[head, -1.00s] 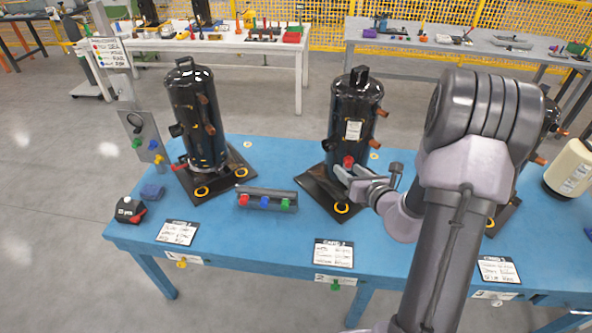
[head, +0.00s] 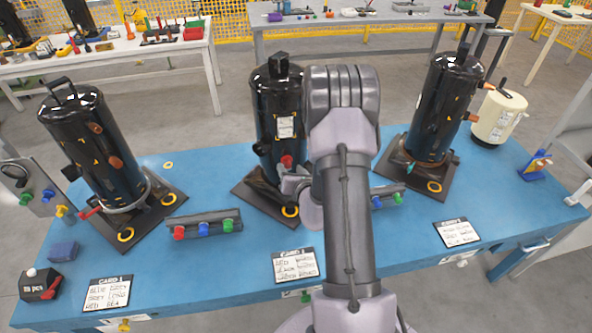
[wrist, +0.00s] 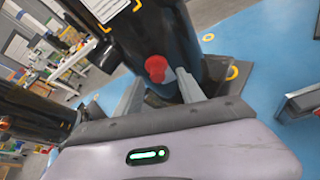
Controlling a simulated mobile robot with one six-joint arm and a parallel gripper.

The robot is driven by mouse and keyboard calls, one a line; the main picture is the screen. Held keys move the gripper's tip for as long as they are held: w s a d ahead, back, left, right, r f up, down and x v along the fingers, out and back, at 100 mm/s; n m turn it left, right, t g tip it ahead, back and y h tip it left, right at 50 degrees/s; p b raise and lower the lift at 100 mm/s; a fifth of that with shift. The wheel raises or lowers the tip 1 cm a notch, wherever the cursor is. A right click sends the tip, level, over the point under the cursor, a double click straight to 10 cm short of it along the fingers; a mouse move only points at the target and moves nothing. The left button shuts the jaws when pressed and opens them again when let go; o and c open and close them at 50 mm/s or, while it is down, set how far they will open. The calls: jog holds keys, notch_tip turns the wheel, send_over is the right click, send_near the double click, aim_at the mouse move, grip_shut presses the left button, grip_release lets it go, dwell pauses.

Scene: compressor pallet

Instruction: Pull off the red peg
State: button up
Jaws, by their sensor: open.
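The red peg (head: 287,161) sticks out of the front of the middle black compressor (head: 277,105), low on its body. In the wrist view the red peg (wrist: 156,68) shows between the two grey fingers of my gripper (wrist: 159,78). The fingers are apart, one on each side of the peg, with a gap to the left of it; whether the right finger touches it I cannot tell. In the head view my gripper (head: 291,180) is just below and in front of the peg, partly hidden by my arm.
Black compressors stand left (head: 95,145) and right (head: 441,110) on the blue table (head: 225,270). A grey rack (head: 205,225) with red, blue and green pegs lies left of my arm; another rack (head: 385,195) is right. Cards lie along the front edge.

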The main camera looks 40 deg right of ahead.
jog(key=shift+w+d+f, duration=0.1)
jog(key=shift+w+f, duration=0.1)
jog(key=shift+w, duration=0.25)
jog(key=shift+r, duration=0.1)
jog(key=shift+s, duration=0.1)
jog(key=shift+c, duration=0.7)
grip_shut()
dwell(0.6)
